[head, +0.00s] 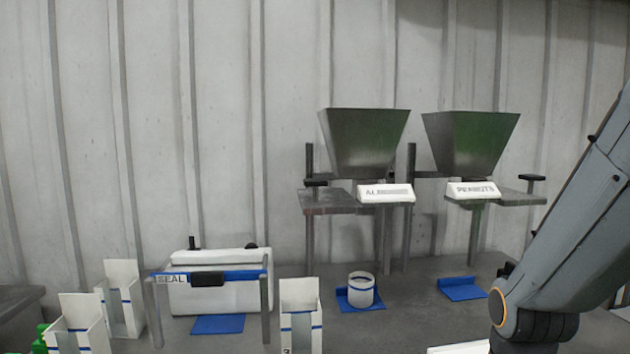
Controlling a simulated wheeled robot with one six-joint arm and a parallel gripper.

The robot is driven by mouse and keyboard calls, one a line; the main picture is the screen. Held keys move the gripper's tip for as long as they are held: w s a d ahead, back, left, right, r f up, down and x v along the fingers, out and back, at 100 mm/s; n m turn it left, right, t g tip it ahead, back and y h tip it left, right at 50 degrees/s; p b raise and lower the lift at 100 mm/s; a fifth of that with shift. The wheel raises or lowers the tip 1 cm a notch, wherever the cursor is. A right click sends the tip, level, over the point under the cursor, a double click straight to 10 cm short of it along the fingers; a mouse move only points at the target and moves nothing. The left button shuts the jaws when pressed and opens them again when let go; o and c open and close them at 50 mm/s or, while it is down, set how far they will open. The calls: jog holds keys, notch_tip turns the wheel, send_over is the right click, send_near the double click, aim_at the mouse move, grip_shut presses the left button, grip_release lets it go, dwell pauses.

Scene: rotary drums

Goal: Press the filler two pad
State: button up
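Two metal hopper fillers stand against the back wall. The left filler (365,142) has a white label starting "AL", the rest hard to read. The right filler (471,143) has a label reading "PEANUTS". A black pad (315,183) sits on the left filler's shelf, and another black pad (532,178) is on a short stem at the right filler's shelf. No "two" marking shows on either filler. My arm comes down at the right, its lower joint in front of the counter, well below the right pad. My gripper is out of view.
A white cup (361,290) stands on a blue mat under the left filler. The blue mat (463,289) under the right filler is empty. A white sealer marked "SEAL" (216,281) is at left. White boxes (301,310) line the front.

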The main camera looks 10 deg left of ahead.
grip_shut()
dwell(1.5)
